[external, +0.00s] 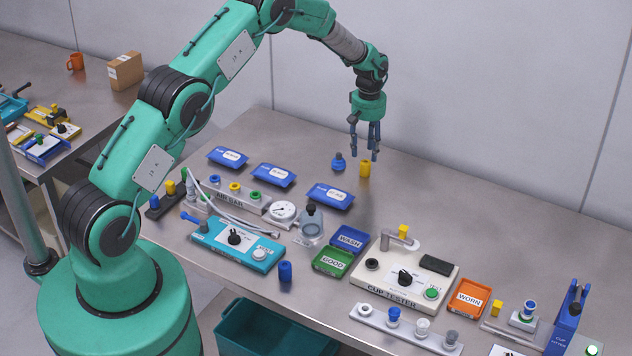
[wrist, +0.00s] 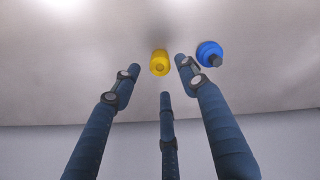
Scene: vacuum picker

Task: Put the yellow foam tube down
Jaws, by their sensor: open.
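My gripper (external: 366,150) is open and empty above the tube, fingers pointing down. In the wrist view my gripper (wrist: 157,75) shows three blue fingers spread apart, with clear space between them and the tube.
A blue suction-cup-like piece (external: 338,162) stands close left of the tube; it also shows in the wrist view (wrist: 209,53). A blue pouch (external: 331,196) lies in front. The cup tester (external: 376,293) and the orange WORN tray (external: 468,299) are farther right. Bench behind is bare.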

